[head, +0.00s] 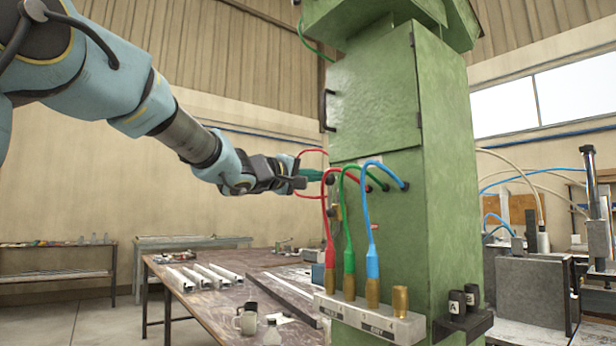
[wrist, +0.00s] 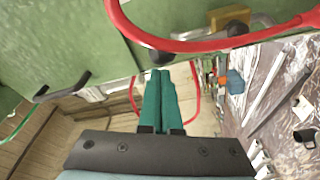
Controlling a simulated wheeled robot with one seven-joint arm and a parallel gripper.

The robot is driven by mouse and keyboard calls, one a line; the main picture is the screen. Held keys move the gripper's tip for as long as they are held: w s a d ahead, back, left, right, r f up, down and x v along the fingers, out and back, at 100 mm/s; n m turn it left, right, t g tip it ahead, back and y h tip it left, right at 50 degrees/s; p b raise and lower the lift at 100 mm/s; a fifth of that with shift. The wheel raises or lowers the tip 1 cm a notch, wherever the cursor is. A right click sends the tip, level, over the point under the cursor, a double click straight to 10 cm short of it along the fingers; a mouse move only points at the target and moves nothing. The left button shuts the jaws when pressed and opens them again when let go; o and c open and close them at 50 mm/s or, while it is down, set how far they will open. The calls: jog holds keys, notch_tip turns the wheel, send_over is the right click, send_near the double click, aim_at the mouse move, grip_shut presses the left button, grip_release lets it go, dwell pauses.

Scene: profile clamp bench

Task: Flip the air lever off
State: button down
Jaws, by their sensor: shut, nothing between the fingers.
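My gripper (head: 314,175) is shut and empty, its green fingers pointing at the left edge of the green cabinet (head: 375,110). In the wrist view the closed fingertips (wrist: 160,75) sit just below a dark round knob or port (wrist: 160,57) at the cabinet's edge; I cannot tell whether they touch it. A brass-yellow fitting (wrist: 229,16) with a dark-tipped part beside it lies to the upper right, partly behind a red hose (wrist: 200,46). It may be the air valve, but I cannot make out the lever's position. In the head view hoses partly cover that area.
Red (head: 329,250), green (head: 348,258) and blue (head: 372,262) hoses loop from the cabinet front to a labelled grey block (head: 372,322). A cabinet handle (wrist: 62,88) juts out left in the wrist view. A workbench (head: 205,305) with metal profiles stands behind.

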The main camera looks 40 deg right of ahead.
aim_at(333, 176)
jog(key=shift+s+a, duration=0.1)
jog(key=shift+s, duration=0.15)
jog(key=shift+s+m, duration=0.65)
jog(key=shift+m, duration=0.25)
jog(key=s+m+b, duration=0.1)
jog(key=m, duration=0.1)
jog(key=s+m+g, duration=0.1)
jog(key=s+m, duration=0.1)
jog(key=s+m+h+b, duration=0.1)
jog(key=m, duration=0.1)
jog(key=shift+s+a+f+g+b, duration=0.15)
jog(key=shift+f+g+b, duration=0.15)
jog(key=shift+f+b, duration=0.1)
jog(key=s+f+m+g+b, duration=0.3)
jog(key=s+f+m+b, duration=0.2)
jog(key=m, duration=0.7)
jog(key=shift+a+f+b, duration=0.15)
jog(key=shift+f+b, duration=0.35)
jog(key=shift+b, duration=0.05)
jog(key=shift+s+f, duration=0.1)
jog(key=shift+s, duration=0.05)
